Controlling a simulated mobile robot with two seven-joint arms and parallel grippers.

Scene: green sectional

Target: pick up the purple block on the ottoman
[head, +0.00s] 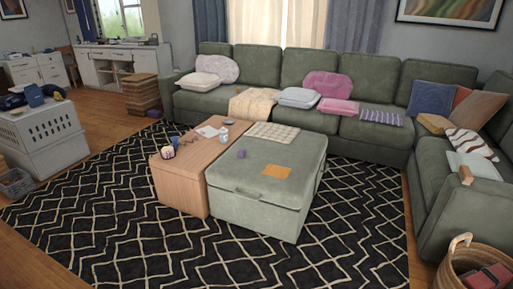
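A small purple block (241,154) lies on top of the green ottoman (240,182), near the ottoman's left edge. It sits apart from an orange cloth or sheet (276,172) and from a checked cream cloth (272,132), both on the same top. Neither of my grippers shows in the head view.
A wooden table (181,180) with several small items stands against the ottoman's left side. A green sectional sofa (365,125) with several cushions wraps behind and right. A wicker basket (453,270) stands at the front right. The patterned rug (130,225) is clear in front.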

